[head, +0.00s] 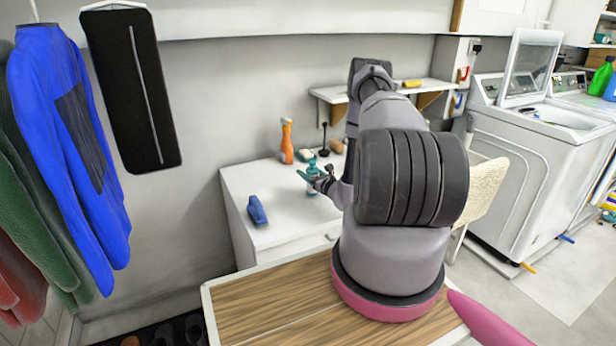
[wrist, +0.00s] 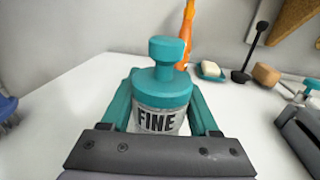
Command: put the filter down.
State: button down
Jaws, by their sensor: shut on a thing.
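The filter (wrist: 160,112) has a teal cap with a knob on top and a pale body with the word FINE on it. My gripper (wrist: 161,98) has teal fingers on both sides of the filter and is shut on it. The filter looks upright. In the head view, the filter (head: 311,172) and my gripper (head: 316,184) are over the white table (head: 285,225). The filter's lower part is hidden by my gripper in the wrist view, so I cannot tell whether it touches the table.
An orange spray bottle (head: 287,142), a soap dish (head: 304,155), a black upright tool (head: 324,140) and a brown block (head: 336,146) stand behind the filter. A blue brush (head: 257,210) lies at left. Bare tabletop lies between brush and filter. A wall shelf (head: 410,92) is above.

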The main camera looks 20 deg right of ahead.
jog(key=shift+f, duration=0.65)
jog(key=shift+f, duration=0.1)
jog(key=shift+c, duration=0.7)
grip_release()
